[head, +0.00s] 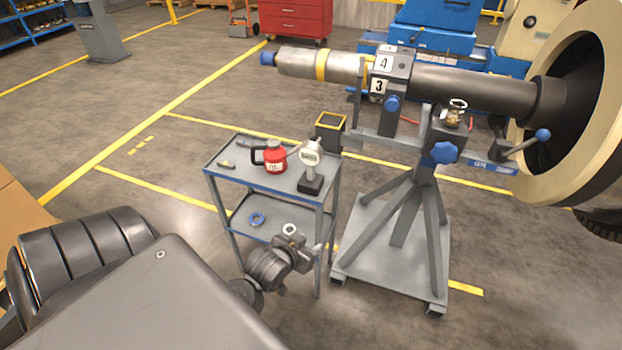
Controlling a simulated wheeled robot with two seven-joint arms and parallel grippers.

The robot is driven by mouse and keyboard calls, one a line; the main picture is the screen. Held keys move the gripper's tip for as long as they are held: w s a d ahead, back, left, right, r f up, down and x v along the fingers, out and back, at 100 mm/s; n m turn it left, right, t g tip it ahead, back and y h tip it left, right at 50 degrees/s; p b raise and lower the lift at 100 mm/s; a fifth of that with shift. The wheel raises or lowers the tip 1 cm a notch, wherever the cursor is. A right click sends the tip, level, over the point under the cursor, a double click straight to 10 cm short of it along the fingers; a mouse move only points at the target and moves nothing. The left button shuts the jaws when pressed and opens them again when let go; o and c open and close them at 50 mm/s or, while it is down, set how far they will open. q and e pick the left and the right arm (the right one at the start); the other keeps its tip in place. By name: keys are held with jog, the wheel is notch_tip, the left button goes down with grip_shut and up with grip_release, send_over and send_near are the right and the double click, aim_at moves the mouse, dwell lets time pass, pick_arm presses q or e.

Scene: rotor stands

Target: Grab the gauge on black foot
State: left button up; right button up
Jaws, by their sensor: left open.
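The gauge (311,154) has a pale round head with a small display and stands upright on a black block foot (310,184). It sits near the right end of the grey cart's top shelf (240,177). My left gripper (306,246) is in front of the cart, lower in the picture than the gauge and apart from it. It is open, with nothing seen between its fingers, though they show small and dark. My right gripper is out of view.
A red canister (272,157) stands left of the gauge, with small tools farther left. A blue ring (257,219) lies on the lower shelf. Right of the cart, a stand (390,265) carries a long shaft (465,88). An open-topped dark box (330,130) is behind the gauge.

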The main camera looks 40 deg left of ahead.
aim_at(310, 168)
pick_arm(q)
jog(key=w+a+r+n+t+y, duration=0.1)
jog(key=w+a+r+t, duration=0.1)
jog(key=w+a+r, duration=0.1)
jog(key=w+a+r+n+t+y, duration=0.1)
jog(key=w+a+r+t, duration=0.1)
jog(key=w+a, duration=0.2)
jog(key=w+a+r+t+y, duration=0.2)
jog(key=w+a+r, duration=0.1)
jog(key=w, duration=0.4)
jog(key=shift+a+r+n, duration=0.35)
jog(key=shift+a+n, duration=0.05)
jog(key=shift+a, duration=0.45)
jog(key=shift+w+a, duration=0.1)
jog(key=shift+w, duration=0.15)
jog(key=shift+w+p, duration=0.1)
jog(key=shift+p, duration=0.2)
jog(key=shift+w+a+r, duration=0.1)
jog(key=shift+w+a, duration=0.1)
jog(key=shift+w, duration=0.1)
jog(key=p+x, duration=0.1)
jog(key=x, duration=0.2)
jog(key=shift+w+a, duration=0.2)
jog(key=shift+w, duration=0.1)
jog(key=shift+w+a, duration=0.1)
jog(key=shift+w, duration=0.25)
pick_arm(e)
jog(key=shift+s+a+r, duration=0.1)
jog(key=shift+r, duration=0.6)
